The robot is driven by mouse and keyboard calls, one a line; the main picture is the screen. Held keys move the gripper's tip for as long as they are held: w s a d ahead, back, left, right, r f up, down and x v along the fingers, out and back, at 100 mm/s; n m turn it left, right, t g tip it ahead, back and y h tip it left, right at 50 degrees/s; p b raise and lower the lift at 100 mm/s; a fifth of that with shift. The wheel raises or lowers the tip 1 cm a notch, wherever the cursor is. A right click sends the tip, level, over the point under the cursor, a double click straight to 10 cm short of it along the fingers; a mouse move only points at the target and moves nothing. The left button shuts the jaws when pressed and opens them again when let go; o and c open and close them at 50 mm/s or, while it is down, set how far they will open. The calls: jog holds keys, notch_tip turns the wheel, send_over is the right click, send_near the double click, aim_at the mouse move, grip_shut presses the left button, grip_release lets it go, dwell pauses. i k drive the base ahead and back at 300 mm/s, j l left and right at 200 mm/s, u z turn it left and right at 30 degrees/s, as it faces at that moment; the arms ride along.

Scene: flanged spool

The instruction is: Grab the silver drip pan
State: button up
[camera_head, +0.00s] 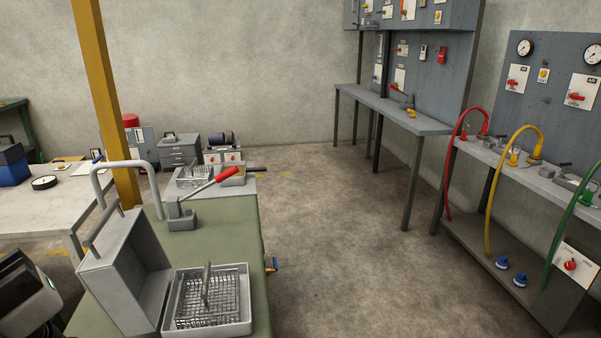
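A shallow silver-grey pan (212,329) sits on the green bench top (217,240) near its front right edge. A wire basket (207,296) with an upright handle sits in it and hides most of its floor; its rim and front wall show. It looks like the drip pan. A second, smaller pan with a wire basket (195,177) stands farther back. My gripper is not clearly in view; a dark rounded part at the lower left edge may be mine.
A yellow post (108,100) rises at the left. The floor (335,240) right of the bench is clear, up to the hose rack.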

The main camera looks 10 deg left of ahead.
aim_at(239, 178)
jog(key=z, duration=1.35)
jog(key=i+l+z, duration=0.15)
jog(key=z, duration=0.3)
jog(key=i+z, duration=0.25)
jog(key=z, duration=0.15)
jog(key=i+u, duration=0.4)
jog(key=i+l+u, duration=0.15)
jog(key=i+u, duration=0.25)
jog(key=i, duration=0.2)
jog(key=i+j+u, duration=0.1)
jog(key=i+u, duration=0.4)
jog(key=i+l+u, duration=0.1)
jog(key=i+u, duration=0.35)
jog(key=i+j+u, duration=0.1)
jog(key=i+u, duration=0.25)
jog(key=i, duration=0.15)
jog(key=i+u, duration=0.35)
jog(key=i, duration=0.2)
jog(key=i+l+u, duration=0.25)
jog(key=i, duration=1)
jog(key=i+j+z, duration=0.1)
jog(key=i, duration=0.5)
jog(key=i+j, duration=0.1)
jog(key=i, duration=0.55)
jog(key=i+l, duration=0.1)
jog(key=i, duration=0.4)
jog(key=i+l, duration=0.1)
jog(key=i, duration=0.4)
